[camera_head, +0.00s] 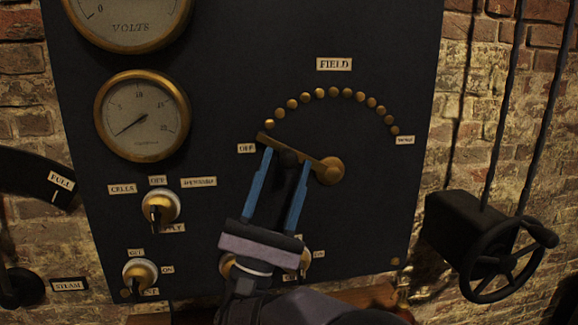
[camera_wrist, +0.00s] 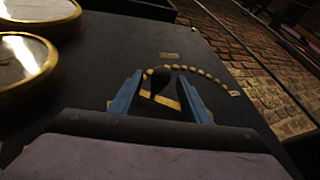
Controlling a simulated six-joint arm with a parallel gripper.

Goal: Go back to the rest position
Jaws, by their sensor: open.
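My gripper (camera_head: 284,174) is in front of the dark panel (camera_head: 225,60), with its two blue fingers apart. The brass FIELD lever (camera_head: 305,158) points left from its round brass hub (camera_head: 330,171), with its tip near the OFF label (camera_head: 247,148). The lever's dark knob (camera_head: 289,158) shows between the fingers. In the wrist view the open gripper (camera_wrist: 161,92) has the dark knob (camera_wrist: 161,76) between its blue fingers. Whether either finger touches the knob I cannot tell.
An arc of brass studs (camera_head: 333,92) curves above the lever. Brass-rimmed gauges (camera_head: 142,115) sit at the upper left. Knob switches (camera_head: 161,206) are at the lower left, and one behind my gripper is partly hidden. A black handwheel (camera_head: 497,260) stands out at the right.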

